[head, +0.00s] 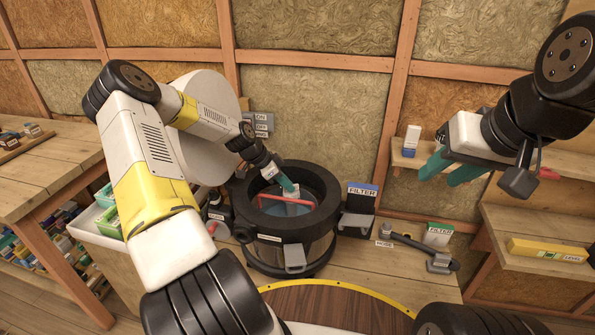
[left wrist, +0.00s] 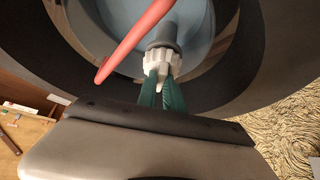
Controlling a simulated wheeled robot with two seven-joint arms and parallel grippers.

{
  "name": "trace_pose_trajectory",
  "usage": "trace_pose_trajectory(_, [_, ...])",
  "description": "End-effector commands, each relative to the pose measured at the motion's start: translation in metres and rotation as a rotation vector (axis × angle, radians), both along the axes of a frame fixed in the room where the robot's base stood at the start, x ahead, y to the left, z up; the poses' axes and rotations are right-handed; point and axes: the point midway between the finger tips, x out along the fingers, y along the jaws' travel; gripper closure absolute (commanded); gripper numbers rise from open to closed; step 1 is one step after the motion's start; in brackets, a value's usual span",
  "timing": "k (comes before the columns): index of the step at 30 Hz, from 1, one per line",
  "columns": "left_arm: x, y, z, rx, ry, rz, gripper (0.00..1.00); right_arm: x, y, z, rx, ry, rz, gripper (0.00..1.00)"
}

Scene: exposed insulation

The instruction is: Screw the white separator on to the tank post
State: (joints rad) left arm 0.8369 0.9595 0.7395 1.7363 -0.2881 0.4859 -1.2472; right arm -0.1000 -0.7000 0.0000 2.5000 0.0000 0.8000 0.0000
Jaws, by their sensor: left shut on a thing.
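A black round tank (head: 283,238) stands open on the bench, with pale blue inside. My left gripper (head: 287,184) reaches down into its opening. In the left wrist view its teal fingers (left wrist: 162,92) are shut on the white separator (left wrist: 157,64), a ribbed white piece. The separator sits at the end of the grey tank post (left wrist: 163,37), in line with it and seemingly touching; how far it is screwed on cannot be told. My right gripper (head: 450,169) is open and empty, off to the right above the bench.
A red bar (head: 287,199) crosses the tank opening close beside the post. A blue-topped filter box (head: 361,198) and a green filter box (head: 438,235) stand right of the tank. A black hose (head: 418,246) lies in front. A yellow level (head: 547,250) rests on the right shelf.

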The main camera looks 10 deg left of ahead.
Motion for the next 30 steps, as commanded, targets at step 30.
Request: trace_pose_trajectory(30, [-0.019,0.038,0.06,0.001,-0.001,0.001,0.64,0.0,0.0,0.0,0.0,0.0,0.0,0.64])
